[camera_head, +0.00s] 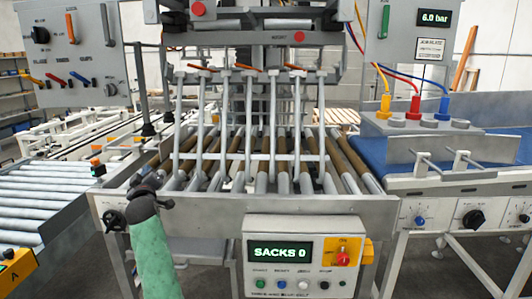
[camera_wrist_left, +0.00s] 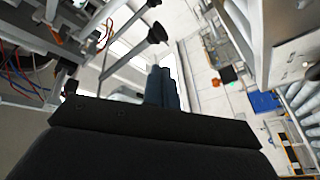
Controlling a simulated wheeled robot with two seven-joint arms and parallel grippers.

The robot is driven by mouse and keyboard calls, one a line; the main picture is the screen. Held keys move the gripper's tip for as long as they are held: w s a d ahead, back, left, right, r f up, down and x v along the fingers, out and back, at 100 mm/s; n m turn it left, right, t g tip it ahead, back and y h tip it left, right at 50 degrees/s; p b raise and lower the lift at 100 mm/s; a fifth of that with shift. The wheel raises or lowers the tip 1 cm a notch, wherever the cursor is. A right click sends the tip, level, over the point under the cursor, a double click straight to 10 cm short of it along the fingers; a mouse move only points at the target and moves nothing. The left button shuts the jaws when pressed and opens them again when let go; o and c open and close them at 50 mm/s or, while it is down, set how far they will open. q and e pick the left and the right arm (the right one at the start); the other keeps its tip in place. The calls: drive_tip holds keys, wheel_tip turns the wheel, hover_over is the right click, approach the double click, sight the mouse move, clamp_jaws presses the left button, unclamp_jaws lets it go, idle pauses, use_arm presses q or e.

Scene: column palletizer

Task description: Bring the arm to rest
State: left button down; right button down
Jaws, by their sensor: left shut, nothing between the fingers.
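My left arm, in a green sleeve, reaches up from the bottom of the head view. Its dark gripper (camera_head: 150,184) is over the left front corner of the roller frame (camera_head: 226,204). In the left wrist view the gripper's fingers (camera_wrist_left: 161,84) are together, with nothing between them. I cannot tell in the head view whether the gripper touches the frame. My right gripper is not in view.
A control box (camera_head: 305,255) reading "SACKS 0" is on the frame's front. A grey panel with levers (camera_head: 70,50) stands upper left. A roller conveyor (camera_head: 45,190) lies left, a blue belt (camera_head: 375,152) right. Upright bars (camera_head: 250,115) rise above the rollers.

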use_arm(q)
drive_tip(key=s+d+m+g+h, duration=0.3)
drive_tip(key=s+d+m+h, duration=0.25)
drive_tip(key=d, duration=0.25)
drive_tip(key=s+d+f+m+g+h, duration=0.1)
drive_tip(key=s+d+f+m+g, duration=0.2)
drive_tip(key=s+f, duration=0.35)
drive_tip(key=s+d+f+m+g+h, duration=0.1)
drive_tip(key=s+d+f+m+g, duration=0.1)
drive_tip(key=s+d+f, duration=0.5)
drive_tip(key=s+d+f+m+g, duration=0.1)
drive_tip(key=s+d+f+g, duration=0.1)
drive_tip(key=s+f, duration=0.8)
drive_tip(key=s+d+f+m+g+p, duration=0.1)
drive_tip(key=s+f+g, duration=0.3)
drive_tip(key=s+f, duration=0.6)
drive_tip(key=s+d+f+m+g, duration=0.1)
drive_tip(key=s+d+f+g, duration=0.1)
drive_tip(key=s+f, duration=0.9)
drive_tip(key=s+d+h, duration=0.1)
drive_tip(key=s, duration=0.7)
drive_tip(key=shift+d+g, duration=0.3)
drive_tip(key=shift+g, duration=0.1)
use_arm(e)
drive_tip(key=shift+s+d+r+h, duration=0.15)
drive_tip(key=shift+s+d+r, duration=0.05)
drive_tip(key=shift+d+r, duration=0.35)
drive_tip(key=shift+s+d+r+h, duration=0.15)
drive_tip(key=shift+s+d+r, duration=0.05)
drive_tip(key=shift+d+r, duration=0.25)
